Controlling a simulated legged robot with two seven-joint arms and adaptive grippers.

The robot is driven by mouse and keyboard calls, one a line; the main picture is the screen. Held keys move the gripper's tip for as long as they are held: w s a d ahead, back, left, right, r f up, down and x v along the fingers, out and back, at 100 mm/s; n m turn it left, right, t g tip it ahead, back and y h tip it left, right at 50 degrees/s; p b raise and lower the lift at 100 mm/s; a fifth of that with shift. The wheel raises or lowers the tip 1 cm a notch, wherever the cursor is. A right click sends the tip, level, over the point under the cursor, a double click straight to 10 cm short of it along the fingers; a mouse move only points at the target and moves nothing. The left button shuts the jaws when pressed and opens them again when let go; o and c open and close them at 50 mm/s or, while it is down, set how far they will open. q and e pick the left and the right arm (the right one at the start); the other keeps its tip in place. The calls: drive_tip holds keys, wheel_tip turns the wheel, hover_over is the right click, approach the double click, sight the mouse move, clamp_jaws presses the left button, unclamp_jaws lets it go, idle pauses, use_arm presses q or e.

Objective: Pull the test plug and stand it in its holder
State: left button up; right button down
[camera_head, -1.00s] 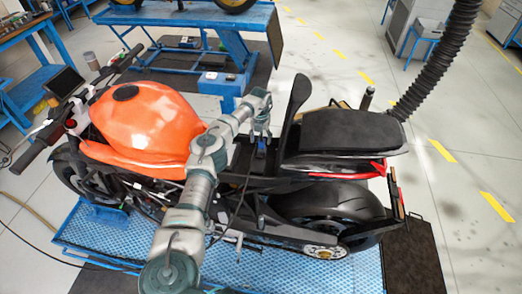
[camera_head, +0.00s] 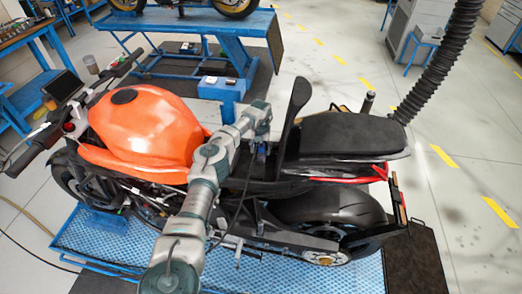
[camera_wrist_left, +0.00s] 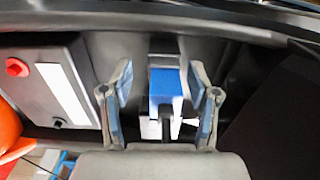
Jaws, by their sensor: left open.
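The test plug (camera_wrist_left: 166,88) shows in the left wrist view as a blue block with a white lower part and a dark cable, sitting in a dark recess under the open seat area. My left gripper (camera_wrist_left: 163,112) is open, with one finger on each side of the plug and visible gaps to it. In the head view my left gripper (camera_head: 260,147) is down in the motorcycle's frame between the orange tank and the raised seat part, mostly hidden by my own arm. I cannot make out the holder. My right gripper is not in view.
A battery-like box (camera_wrist_left: 55,85) with a red terminal stands left of the plug. The orange tank (camera_head: 145,120), the upright black panel (camera_head: 291,115) and the seat (camera_head: 340,132) border the recess. The motorcycle stands on a blue lift (camera_head: 95,243).

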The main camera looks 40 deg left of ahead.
use_arm(q)
drive_tip(key=shift+d+r, duration=0.1)
drive_tip(key=shift+d, duration=0.1)
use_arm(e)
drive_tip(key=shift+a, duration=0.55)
use_arm(q)
drive_tip(key=shift+d, duration=0.1)
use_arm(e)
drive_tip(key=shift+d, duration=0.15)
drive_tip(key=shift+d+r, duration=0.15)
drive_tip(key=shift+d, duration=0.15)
use_arm(q)
drive_tip(key=shift+a, duration=0.25)
drive_tip(key=shift+d, duration=0.1)
clamp_jaws()
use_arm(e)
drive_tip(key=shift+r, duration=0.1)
